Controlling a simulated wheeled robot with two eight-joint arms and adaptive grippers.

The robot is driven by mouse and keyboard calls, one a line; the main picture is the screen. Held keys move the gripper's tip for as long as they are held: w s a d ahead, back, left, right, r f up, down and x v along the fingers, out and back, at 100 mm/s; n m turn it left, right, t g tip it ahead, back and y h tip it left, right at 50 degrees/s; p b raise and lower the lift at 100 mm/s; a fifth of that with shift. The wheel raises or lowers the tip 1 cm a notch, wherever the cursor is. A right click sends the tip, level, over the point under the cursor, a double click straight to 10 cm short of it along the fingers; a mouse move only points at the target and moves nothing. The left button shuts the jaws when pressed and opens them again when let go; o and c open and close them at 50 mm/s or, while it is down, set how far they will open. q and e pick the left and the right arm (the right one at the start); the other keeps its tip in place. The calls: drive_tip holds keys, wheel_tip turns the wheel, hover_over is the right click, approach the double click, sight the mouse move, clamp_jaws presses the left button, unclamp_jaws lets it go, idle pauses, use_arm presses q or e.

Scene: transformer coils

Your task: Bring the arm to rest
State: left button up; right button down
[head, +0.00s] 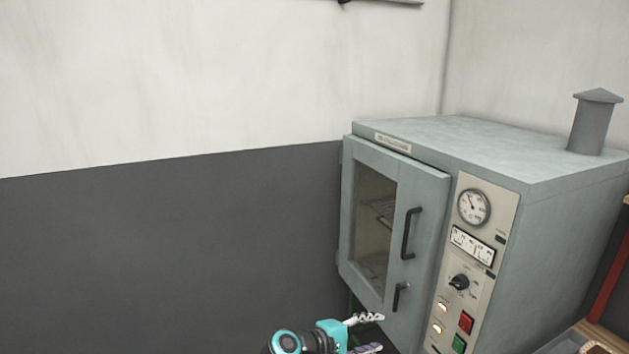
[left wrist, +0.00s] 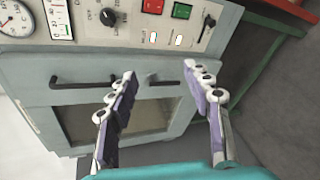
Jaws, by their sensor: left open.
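My left gripper (head: 368,333) shows at the bottom of the head view, below the oven door and in front of the oven. It is open, with nothing between its fingers. In the left wrist view the two fingers of my left gripper (left wrist: 165,82) are spread apart. They point toward the oven's front, and I cannot tell how far they are from it. My right gripper is in neither view.
A grey-green oven (head: 450,148) stands at the right. Its windowed door (head: 428,220) looks closed and has dark handles. The control panel (head: 484,220) has a dial, a knob and buttons. A wooden surface (head: 565,343) lies at the lower right. A plain wall fills the left.

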use_arm(q)
drive_tip(key=s+a+f+m+y, duration=0.1)
drive_tip(key=s+a+m+y, duration=0.2)
drive_tip(key=s+a, duration=0.4)
drive_tip(key=s+a+f+m+y, duration=0.1)
drive_tip(key=s+a+m+y, duration=0.3)
drive_tip(key=a, duration=1)
drive_tip(key=s+a+f+m+y, duration=0.2)
drive_tip(key=s+a+y, duration=0.3)
drive_tip(key=s+a, duration=0.5)
drive_tip(key=shift+s+a+m, duration=0.25)
drive_tip(key=shift+s+m, duration=0.1)
drive_tip(key=shift+m, duration=0.35)
